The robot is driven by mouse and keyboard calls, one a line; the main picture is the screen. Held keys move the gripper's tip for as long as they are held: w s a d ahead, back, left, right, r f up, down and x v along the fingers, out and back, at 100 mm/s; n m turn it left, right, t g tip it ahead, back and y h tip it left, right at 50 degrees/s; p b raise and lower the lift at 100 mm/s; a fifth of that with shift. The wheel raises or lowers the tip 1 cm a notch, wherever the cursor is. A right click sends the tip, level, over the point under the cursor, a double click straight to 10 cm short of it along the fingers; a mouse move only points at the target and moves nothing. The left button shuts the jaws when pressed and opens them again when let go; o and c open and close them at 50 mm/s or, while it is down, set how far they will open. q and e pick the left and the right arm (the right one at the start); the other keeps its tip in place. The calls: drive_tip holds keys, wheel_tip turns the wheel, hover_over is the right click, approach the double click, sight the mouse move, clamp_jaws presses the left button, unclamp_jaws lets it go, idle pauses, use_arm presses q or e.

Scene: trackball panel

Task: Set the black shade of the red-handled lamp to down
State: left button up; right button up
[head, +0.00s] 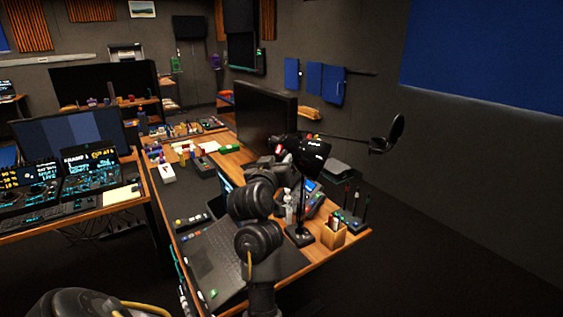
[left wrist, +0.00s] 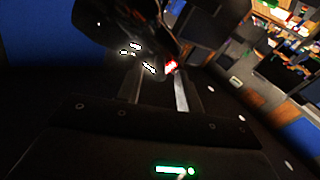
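A black lamp shade (head: 318,158) stands above the front right of the desk, on a thin stem from a dark round base (head: 299,236). My left gripper (head: 297,146) is right beside it, and its fingers are hard to make out against the dark shade. In the left wrist view the two fingers of my left gripper (left wrist: 155,85) stand apart. The dark shade (left wrist: 115,25) fills the top, with bright glints. A small red part, likely the handle (left wrist: 170,66), shows close to the right fingertip; I cannot tell whether they touch. My right gripper is not in view.
A black boom with a dark round head (head: 390,136) reaches out to the right. A large monitor (head: 266,116) stands behind my left arm. A wooden pen box (head: 333,235), a bottle (head: 288,207) and a laptop (head: 213,254) are on the desk. The floor at the right is clear.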

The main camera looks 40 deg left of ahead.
use_arm(q)
drive_tip(key=shift+w+a, duration=0.35)
drive_tip(key=shift+w, duration=0.2)
drive_tip(key=shift+w+a, duration=0.15)
drive_tip(key=shift+w, duration=0.55)
drive_tip(key=shift+c, duration=0.4)
clamp_jaws()
